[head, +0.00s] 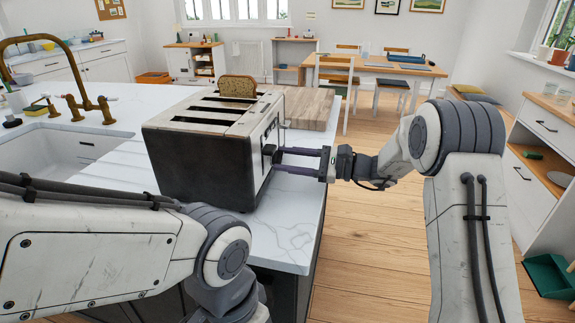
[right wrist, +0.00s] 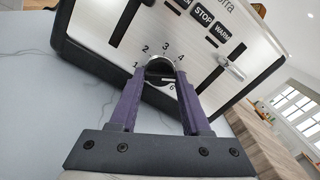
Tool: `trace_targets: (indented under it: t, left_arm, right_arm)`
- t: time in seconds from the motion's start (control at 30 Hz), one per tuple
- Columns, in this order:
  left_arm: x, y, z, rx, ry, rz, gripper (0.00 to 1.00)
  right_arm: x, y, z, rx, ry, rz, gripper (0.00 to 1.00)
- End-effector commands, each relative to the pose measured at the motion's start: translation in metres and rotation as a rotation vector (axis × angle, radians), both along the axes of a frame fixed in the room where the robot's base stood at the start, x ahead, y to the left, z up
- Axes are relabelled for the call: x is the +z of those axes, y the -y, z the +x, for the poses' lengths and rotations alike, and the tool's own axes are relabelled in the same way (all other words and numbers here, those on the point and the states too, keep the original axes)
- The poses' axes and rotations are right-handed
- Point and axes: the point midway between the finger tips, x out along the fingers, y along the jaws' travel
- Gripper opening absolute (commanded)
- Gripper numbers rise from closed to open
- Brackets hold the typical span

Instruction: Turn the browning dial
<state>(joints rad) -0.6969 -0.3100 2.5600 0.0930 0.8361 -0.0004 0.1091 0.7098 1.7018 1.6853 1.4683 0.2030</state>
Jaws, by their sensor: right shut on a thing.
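A black and steel toaster (head: 195,170) stands on the white marble counter with a slice of bread (head: 237,86) in a rear slot. Its browning dial (right wrist: 160,66), ringed by numbers, shows on the steel panel in the right wrist view. My right gripper (head: 273,160) reaches the panel from the right. Its two purple fingers are shut on the dial, one on each side, and partly hide it. My left arm crosses the lower left of the head view; its gripper is out of the picture.
A wooden board (head: 312,108) lies on the counter behind the toaster. A sink (head: 60,150) with a brass tap is at the left. A lever (right wrist: 228,66) and the STOP and WARM buttons are near the dial. The wooden floor (head: 365,240) right of the counter is clear.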

Motion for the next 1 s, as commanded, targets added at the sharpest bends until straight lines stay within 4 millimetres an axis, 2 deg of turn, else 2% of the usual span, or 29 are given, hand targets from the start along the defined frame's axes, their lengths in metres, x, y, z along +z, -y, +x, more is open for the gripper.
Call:
trace_targets:
  t: [0.03, 1.0]
  left_arm:
    - [-0.013, 0.000, 0.000, 0.000, 0.000, 0.000, 0.00]
    - [-0.176, 0.000, 0.000, 0.000, 0.000, 0.000, 0.00]
  right_arm:
    - [-0.005, 0.001, 0.000, 0.001, 0.036, -0.009, 0.00]
    - [-0.008, 0.001, 0.000, 0.003, 0.914, -0.244, 0.00]
